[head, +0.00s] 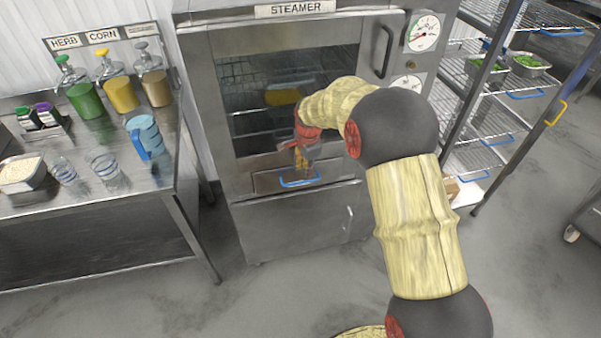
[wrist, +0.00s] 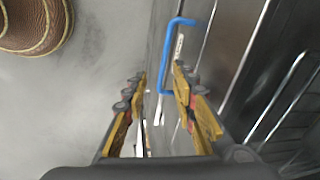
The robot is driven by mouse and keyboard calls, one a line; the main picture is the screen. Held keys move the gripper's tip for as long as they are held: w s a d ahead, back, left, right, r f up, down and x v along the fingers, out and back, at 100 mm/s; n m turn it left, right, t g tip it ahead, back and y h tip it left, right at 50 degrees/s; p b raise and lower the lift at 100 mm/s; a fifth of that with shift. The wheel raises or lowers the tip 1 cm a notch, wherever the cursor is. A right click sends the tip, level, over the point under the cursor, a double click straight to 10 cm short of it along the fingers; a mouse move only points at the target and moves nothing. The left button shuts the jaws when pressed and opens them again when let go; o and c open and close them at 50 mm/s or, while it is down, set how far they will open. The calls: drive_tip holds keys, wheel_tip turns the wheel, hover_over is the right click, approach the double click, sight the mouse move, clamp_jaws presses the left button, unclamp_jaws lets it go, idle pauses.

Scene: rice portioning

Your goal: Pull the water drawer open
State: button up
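The water drawer (head: 264,183) is a low metal panel under the steamer's window, and its face looks about flush with the steamer front. Its blue bar handle (head: 299,183) sits on the front. In the wrist view the blue handle (wrist: 164,60) shows beyond the fingertips, roughly in line with the gap between them. My gripper (head: 300,166) is just above the handle in the head view and partly covers the drawer. In the wrist view my gripper (wrist: 160,85) is open, its two yellow-padded fingers apart with nothing held. I cannot see any contact with the handle.
The steamer (head: 290,36) has a door handle (head: 383,52) and gauges at upper right. A metal table (head: 150,200) with bottles, a blue jug (head: 150,136) and glasses stands left. A wire rack (head: 490,105) stands right. The floor in front is clear.

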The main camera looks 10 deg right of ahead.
sight(303, 178)
drive_tip(key=shift+w+r+m, duration=0.15)
drive_tip(key=shift+w+m, duration=0.15)
drive_tip(key=shift+m, duration=0.9)
drive_tip(key=f, duration=0.2)
drive_tip(key=w+f+b, duration=0.1)
drive_tip(key=f, duration=0.2)
drive_tip(key=f+b, duration=0.1)
drive_tip(key=f, duration=0.1)
drive_tip(key=shift+w+f, duration=0.25)
drive_tip(key=shift+f, duration=0.1)
drive_tip(key=shift+c, duration=0.2)
clamp_jaws()
